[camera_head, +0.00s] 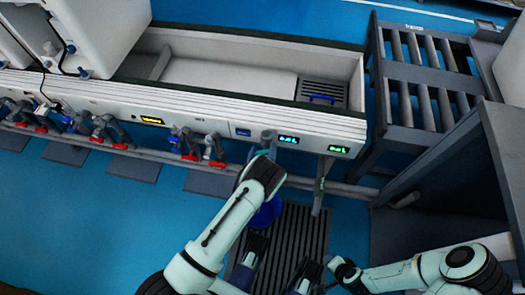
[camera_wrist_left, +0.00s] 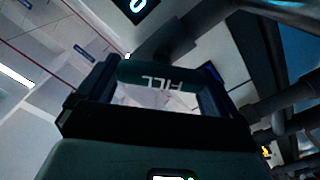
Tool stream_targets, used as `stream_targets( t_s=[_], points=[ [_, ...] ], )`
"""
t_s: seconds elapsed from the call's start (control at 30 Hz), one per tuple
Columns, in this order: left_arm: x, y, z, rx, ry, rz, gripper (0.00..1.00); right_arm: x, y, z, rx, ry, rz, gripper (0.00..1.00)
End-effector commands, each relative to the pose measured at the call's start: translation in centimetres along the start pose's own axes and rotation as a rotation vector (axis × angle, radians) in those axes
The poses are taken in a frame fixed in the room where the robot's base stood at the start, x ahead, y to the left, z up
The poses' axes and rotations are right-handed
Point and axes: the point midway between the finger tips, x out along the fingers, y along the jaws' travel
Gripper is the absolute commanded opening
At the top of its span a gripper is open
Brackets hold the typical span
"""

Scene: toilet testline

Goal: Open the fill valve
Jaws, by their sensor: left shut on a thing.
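The fill valve's dark green handle, marked FILL (camera_wrist_left: 150,77), lies across between the fingers of my left gripper (camera_wrist_left: 155,92) in the left wrist view. The gripper is shut on this handle. In the head view my left gripper (camera_head: 268,145) is at the panel front, just left of a blue-lit display (camera_head: 288,139); my own wrist hides most of it and the valve body. My right gripper (camera_head: 280,264) is low in the head view, its two dark fingers apart and nothing between them, over the dark slatted mat.
A second, greenish lever (camera_head: 320,185) hangs under the green display (camera_head: 338,149). Red and blue valves (camera_head: 180,145) line the panel on the left. A grey roller rack (camera_head: 420,85) stands at the right. A slatted mat (camera_head: 310,228) lies on the blue floor.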

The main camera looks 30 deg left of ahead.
Motion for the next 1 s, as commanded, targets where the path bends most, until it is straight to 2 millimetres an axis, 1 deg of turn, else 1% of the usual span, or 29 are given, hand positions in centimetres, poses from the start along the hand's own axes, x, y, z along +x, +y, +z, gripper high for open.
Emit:
stream_targets(
  t_s=[0.3, 0.7, 0.73, 0.77, 1.0],
  points=[
    [-0.10, -0.04, 0.18, -0.084, -0.004, 0.000, 0.64, -0.23, -0.08, 0.36, -0.001, -0.010, 0.000, 0.43],
    [-0.14, -0.01, 0.29, -0.090, -0.007, 0.001, 0.64, -0.23, -0.08, 0.41, -0.001, -0.012, 0.000, 0.43],
    [-0.14, -0.01, 0.30, -0.090, -0.007, 0.001, 0.97, -0.23, -0.08, 0.40, -0.001, -0.012, 0.000, 0.43],
    [-0.15, -0.01, 0.30, -0.090, -0.008, 0.001, 1.00, -0.23, -0.08, 0.40, -0.001, -0.012, -0.001, 0.43],
    [-0.18, -0.06, 0.17, -0.088, -0.005, 0.000, 1.00, -0.28, -0.09, 0.41, -0.001, -0.012, -0.001, 0.43]
  ],
)
